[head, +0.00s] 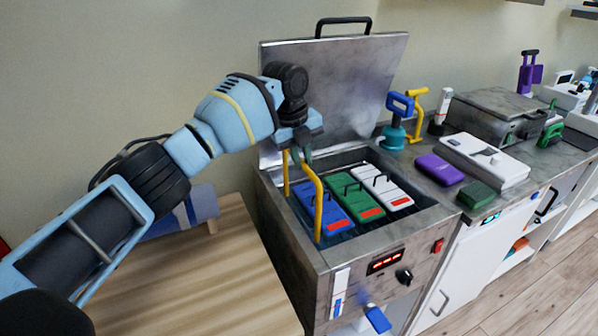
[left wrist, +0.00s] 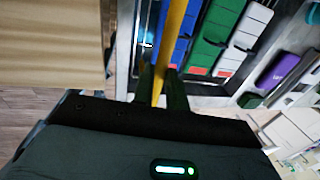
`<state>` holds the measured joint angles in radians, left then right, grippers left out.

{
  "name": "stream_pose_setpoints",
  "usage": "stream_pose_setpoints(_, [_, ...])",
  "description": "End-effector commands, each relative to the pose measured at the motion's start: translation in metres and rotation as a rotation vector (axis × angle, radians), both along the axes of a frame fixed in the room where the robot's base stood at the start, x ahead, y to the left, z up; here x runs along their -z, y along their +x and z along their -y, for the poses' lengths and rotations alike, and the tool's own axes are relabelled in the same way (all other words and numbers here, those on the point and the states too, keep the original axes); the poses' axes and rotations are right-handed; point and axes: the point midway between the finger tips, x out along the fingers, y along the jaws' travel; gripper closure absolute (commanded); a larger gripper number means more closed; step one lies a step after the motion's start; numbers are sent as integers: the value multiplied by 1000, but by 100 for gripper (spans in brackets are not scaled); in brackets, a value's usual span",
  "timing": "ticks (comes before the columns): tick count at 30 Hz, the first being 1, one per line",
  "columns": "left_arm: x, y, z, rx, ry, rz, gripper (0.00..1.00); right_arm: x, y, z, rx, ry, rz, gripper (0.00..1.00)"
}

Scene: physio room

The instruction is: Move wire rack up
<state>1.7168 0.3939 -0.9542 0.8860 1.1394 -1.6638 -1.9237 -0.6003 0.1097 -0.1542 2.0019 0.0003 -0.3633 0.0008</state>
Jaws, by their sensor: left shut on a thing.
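The wire rack sits in the open metal tank (head: 330,262), with its yellow handles (head: 318,207) rising at the left side. It carries a blue pack (head: 318,210), a green pack (head: 354,198) and a white pack (head: 383,188). My left gripper (head: 299,157) is shut on the top of a yellow handle. In the left wrist view the yellow bar (left wrist: 172,45) runs between the two fingers (left wrist: 162,88). The rack's wires are mostly hidden under the packs. My right gripper is not in view.
The tank's lid (head: 340,85) stands open behind. A wooden table (head: 215,270) is at the left. On the counter at the right are a purple box (head: 439,169), a green block (head: 477,195), a white device (head: 485,160) and a teal-and-blue tool (head: 396,125).

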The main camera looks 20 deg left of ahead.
Motion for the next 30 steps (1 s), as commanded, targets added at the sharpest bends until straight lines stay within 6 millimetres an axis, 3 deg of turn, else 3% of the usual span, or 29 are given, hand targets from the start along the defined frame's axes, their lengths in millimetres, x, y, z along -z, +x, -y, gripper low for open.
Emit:
stream_pose_setpoints(3, [-11,1,0,0,-2,4,100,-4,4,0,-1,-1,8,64])
stream_pose_setpoints(19, [-18,3,0,-2,-5,9,100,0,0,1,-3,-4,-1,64])
stream_pose_setpoints(20, [-18,3,0,-2,-4,10,83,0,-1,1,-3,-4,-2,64])
stream_pose_setpoints(21, [-19,3,0,-2,-4,10,78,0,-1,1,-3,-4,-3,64])
stream_pose_setpoints(30, [-15,2,0,-1,-1,4,77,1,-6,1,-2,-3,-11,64])
